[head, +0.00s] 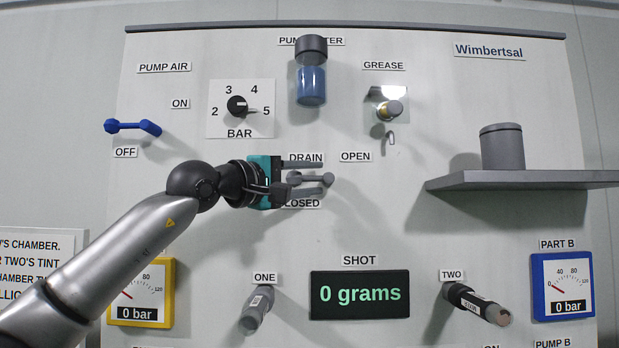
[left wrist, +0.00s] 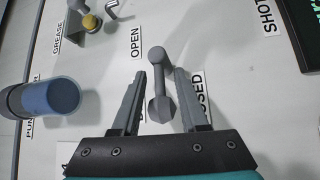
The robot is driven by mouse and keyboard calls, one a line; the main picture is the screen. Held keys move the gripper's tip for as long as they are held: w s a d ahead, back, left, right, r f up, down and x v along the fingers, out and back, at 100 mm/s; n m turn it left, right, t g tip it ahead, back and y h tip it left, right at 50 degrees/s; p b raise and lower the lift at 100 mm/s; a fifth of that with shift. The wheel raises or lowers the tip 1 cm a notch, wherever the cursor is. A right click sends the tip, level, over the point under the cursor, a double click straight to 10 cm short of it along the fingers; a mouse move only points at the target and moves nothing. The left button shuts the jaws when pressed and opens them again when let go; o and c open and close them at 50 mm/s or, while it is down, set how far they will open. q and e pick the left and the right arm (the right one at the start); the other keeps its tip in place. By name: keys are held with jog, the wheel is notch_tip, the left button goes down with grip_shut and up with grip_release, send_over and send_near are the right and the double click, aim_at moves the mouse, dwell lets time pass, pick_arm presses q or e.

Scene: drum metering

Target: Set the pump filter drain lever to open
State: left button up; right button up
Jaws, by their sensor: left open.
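The drain lever (head: 310,179) is a grey bar with a thicker end at each side, lying roughly level on the panel. The OPEN label (head: 355,156) is right of and above its right end; the CLOSED label (head: 303,203) is below its left part. My left gripper (head: 321,178) is open, with one finger above the lever and one below. In the left wrist view, the lever (left wrist: 159,80) lies between the spread fingers (left wrist: 160,74), with a gap on each side; its far end reaches past the fingertips. My right gripper is not in view.
The pump filter bowl (head: 311,85) hangs above the gripper, and the grease fitting (head: 388,109) is up to the right. A blue pump air lever (head: 133,127) and a pressure knob (head: 237,105) are left. A grey shelf (head: 520,181) juts out at right.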

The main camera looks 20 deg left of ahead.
pick_arm(q)
jog(key=shift+c, duration=0.3)
grip_shut()
jog(key=shift+s+r, duration=0.1)
jog(key=shift+r, duration=0.05)
dwell(0.8)
